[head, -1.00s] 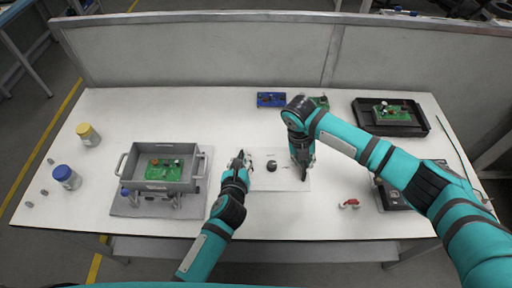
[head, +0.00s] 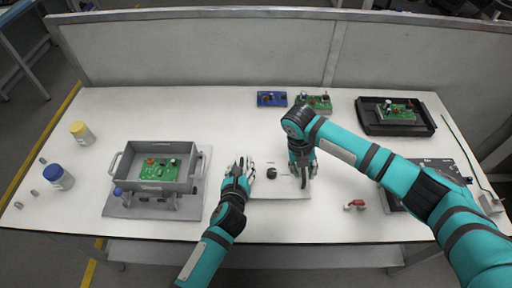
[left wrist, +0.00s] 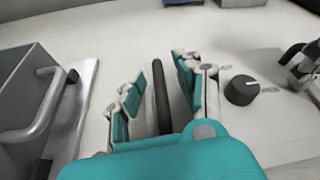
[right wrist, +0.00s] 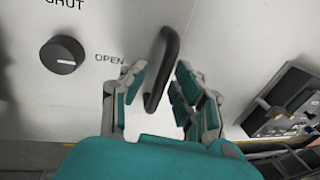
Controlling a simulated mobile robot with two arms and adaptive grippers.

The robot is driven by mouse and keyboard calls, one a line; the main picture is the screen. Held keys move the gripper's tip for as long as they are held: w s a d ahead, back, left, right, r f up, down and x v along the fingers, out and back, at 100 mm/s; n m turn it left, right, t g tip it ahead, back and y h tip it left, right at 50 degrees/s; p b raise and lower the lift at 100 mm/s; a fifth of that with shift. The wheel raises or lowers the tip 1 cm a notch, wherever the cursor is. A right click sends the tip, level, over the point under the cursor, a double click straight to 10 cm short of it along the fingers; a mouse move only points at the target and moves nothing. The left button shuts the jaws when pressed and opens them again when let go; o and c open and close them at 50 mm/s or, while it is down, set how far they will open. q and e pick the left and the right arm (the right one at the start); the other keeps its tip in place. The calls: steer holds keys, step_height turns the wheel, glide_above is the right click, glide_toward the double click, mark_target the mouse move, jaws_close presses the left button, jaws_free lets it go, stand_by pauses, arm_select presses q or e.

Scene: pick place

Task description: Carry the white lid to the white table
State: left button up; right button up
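The white lid (head: 277,188) is a flat panel with a black knob (head: 272,172) and a black handle near each side. It lies flat over the white table (head: 330,222), in the middle; I cannot tell whether it touches the tabletop. My left gripper (head: 243,166) is at its left side. In the left wrist view its open fingers straddle the left handle (left wrist: 161,95), with gaps. My right gripper (head: 302,172) is at its right side. In the right wrist view its open fingers straddle the right handle (right wrist: 160,68), with gaps. The handles are largely hidden in the head view.
A grey bin (head: 187,183) with a green board stands left of the lid. A blue tray (head: 271,99), a green board (head: 314,103) and a black tray (head: 428,127) lie behind. A red item (head: 355,204) lies to the right. Yellow-lidded (head: 82,134) and blue-lidded (head: 60,180) jars stand far left.

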arm_select(q)
steer(key=v, duration=1.1)
arm_select(e)
steer(key=shift+r, duration=0.15)
arm_select(q)
steer(key=shift+s+a+r, duration=0.1)
steer(key=shift+s+r, duration=0.05)
steer(key=shift+s, duration=0.25)
arm_select(e)
step_height(320, 180, up, 11)
steer(key=a, duration=0.2)
steer(key=shift+a+r, duration=0.15)
steer(key=shift+r, duration=0.05)
arm_select(q)
steer(key=shift+s, duration=0.1)
arm_select(e)
steer(key=shift+s+f, duration=0.1)
steer(key=shift+s, duration=0.05)
